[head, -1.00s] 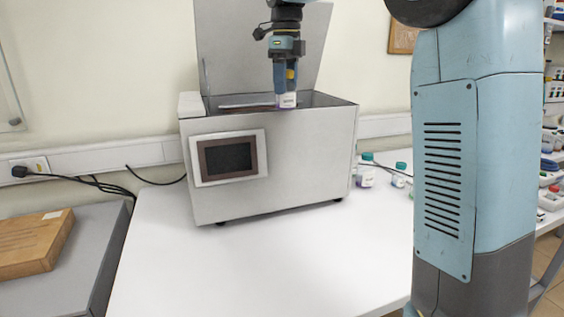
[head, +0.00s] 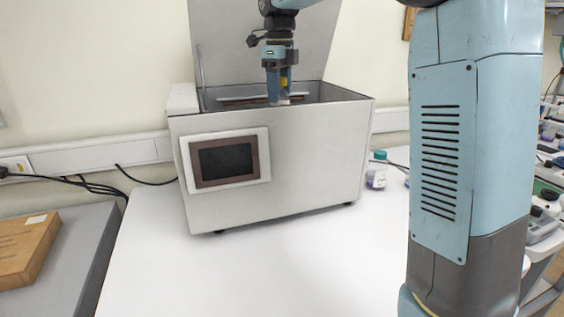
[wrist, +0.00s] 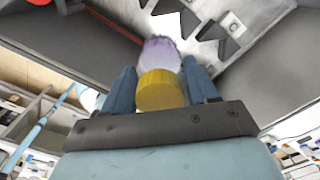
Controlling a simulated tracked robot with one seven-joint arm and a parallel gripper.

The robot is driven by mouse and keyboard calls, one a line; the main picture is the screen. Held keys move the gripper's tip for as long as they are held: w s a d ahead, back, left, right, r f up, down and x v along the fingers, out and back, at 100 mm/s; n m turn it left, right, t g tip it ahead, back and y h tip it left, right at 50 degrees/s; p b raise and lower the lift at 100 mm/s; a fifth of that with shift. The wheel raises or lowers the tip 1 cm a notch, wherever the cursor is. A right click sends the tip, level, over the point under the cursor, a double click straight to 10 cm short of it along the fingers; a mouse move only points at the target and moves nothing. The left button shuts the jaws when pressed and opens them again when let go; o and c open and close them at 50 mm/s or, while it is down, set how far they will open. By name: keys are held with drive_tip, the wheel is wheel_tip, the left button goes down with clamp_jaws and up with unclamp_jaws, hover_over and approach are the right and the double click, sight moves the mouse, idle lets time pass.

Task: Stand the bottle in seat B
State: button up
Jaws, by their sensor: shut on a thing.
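The bottle shows in the wrist view with a yellow cap (wrist: 160,90) and a pale, purple-tinted body (wrist: 160,52). My gripper (head: 278,88) is shut on it, one blue finger on each side of the cap. In the head view it hangs over the open top of the metal bath (head: 295,150); the bottle's lower part is hidden behind the front wall. I see no letter, so I cannot tell which is seat B, nor whether the bottle touches anything.
The bath's raised lid (head: 265,40) stands behind my gripper. The bath's front carries a dark screen (head: 226,161). A teal-capped bottle (head: 378,170) stands right of the bath. A cardboard box (head: 25,250) lies at left. The white table (head: 260,270) is clear in front.

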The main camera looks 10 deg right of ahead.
drive_tip(key=shift+w+d+f, duration=0.15)
drive_tip(key=shift+d+f, duration=0.05)
drive_tip(key=shift+f, duration=2.2)
drive_tip(key=shift+w+d+f, duration=0.15)
drive_tip(key=shift+f, duration=2.25)
drive_tip(key=shift+w+d+f, duration=0.15)
drive_tip(key=shift+d+f, duration=0.05)
drive_tip(key=shift+f, duration=2.2)
drive_tip(key=o, duration=1.2)
wheel_tip(320, 180, up, 12)
drive_tip(key=shift+r, duration=0.1)
